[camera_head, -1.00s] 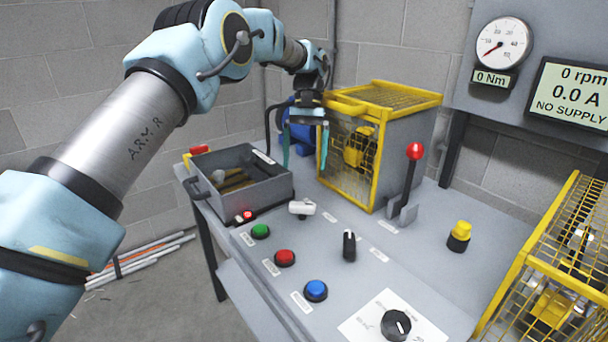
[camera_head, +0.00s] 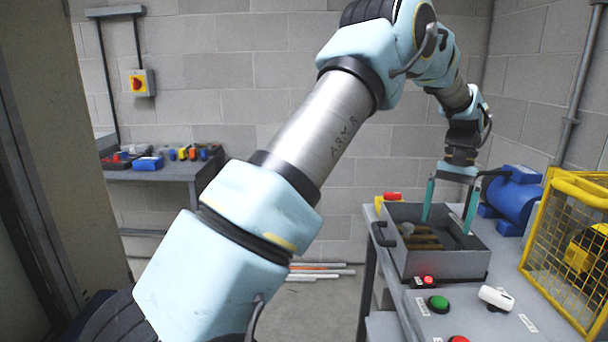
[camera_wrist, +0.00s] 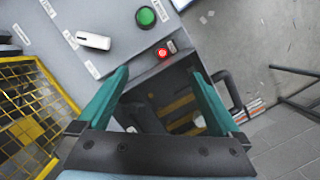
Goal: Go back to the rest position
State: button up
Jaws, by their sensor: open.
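My gripper (camera_head: 450,205) is open, with its two teal fingers pointing down over the grey open box (camera_head: 437,265) at the left end of the bench. Nothing shows between the fingers. In the wrist view my gripper (camera_wrist: 160,95) also shows spread fingers, with the box's inside behind them. Yellowish bars and a pale round-headed item lie in the box. I cannot tell how high the fingertips are above it.
A bench holds a green button (camera_head: 438,303), a small red button (camera_head: 429,281), a white switch (camera_head: 496,297), a blue motor (camera_head: 510,200) and a yellow cage (camera_head: 560,255). A side table (camera_head: 170,170) with tools stands at the back left. Pipes (camera_head: 318,271) lie on the floor.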

jog(key=w+a+n+t+h, duration=0.2)
jog(key=w+a+n, duration=0.1)
jog(key=a, duration=1.9)
jog(key=s+a+f+n+t, duration=0.1)
jog(key=s+a, duration=0.4)
jog(key=a, duration=0.4)
jog(key=s+a+n+t, duration=0.1)
jog(key=s+a+n, duration=0.1)
jog(key=s+a, duration=0.4)
jog(key=a, duration=0.4)
jog(key=shift+a+f+n, duration=0.15)
jog(key=shift+f+n, duration=0.15)
jog(key=shift+f, duration=0.1)
